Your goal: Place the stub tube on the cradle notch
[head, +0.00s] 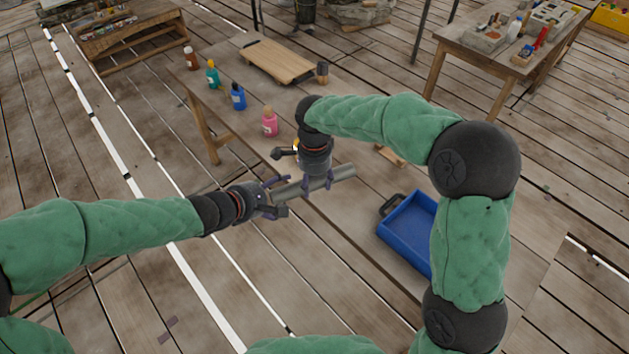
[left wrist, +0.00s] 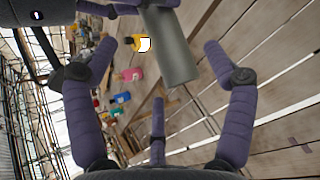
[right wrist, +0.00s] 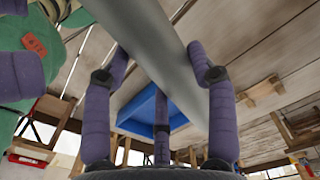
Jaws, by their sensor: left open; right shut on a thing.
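The stub tube (head: 343,173) is a plain grey cylinder held above the table. My right gripper (head: 318,184) is shut on its middle from above; the tube also crosses between the fingers in the right wrist view (right wrist: 160,40). My left gripper (head: 278,196) is open at the tube's left end. In the left wrist view that end (left wrist: 172,50) reaches in between the spread fingers, with gaps on both sides. A small wooden piece (head: 391,155), partly behind my right arm, may be the cradle; its notch cannot be made out.
A blue tray (head: 410,232) lies right of the tube on the table. Several bottles, including a pink one (head: 270,124) and a blue one (head: 238,97), line the table's left side. A wooden board (head: 278,61) lies at the far end. The table front is bare.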

